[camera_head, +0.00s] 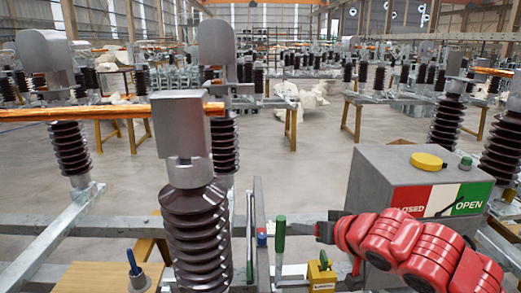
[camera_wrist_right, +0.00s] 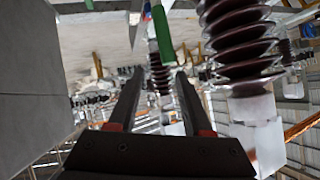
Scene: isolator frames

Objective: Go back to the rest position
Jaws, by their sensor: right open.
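My right arm, red, comes in from the right in the head view. Its gripper (camera_head: 320,231) points left, in front of the grey control box. In the right wrist view the two dark fingers of the right gripper (camera_wrist_right: 158,74) stand apart with nothing held between them. A green handle (camera_head: 280,234) stands upright just left of the gripper in the head view, apart from it. A green bar, likely this handle, shows beyond the fingers in the wrist view (camera_wrist_right: 162,34). My left gripper is in neither view.
A grey box (camera_head: 385,180) with a yellow button (camera_head: 427,161) and a red and green label stands close behind my right arm. A ribbed brown insulator (camera_head: 197,235) rises left of the handle. A yellow block (camera_head: 321,273) sits below the gripper.

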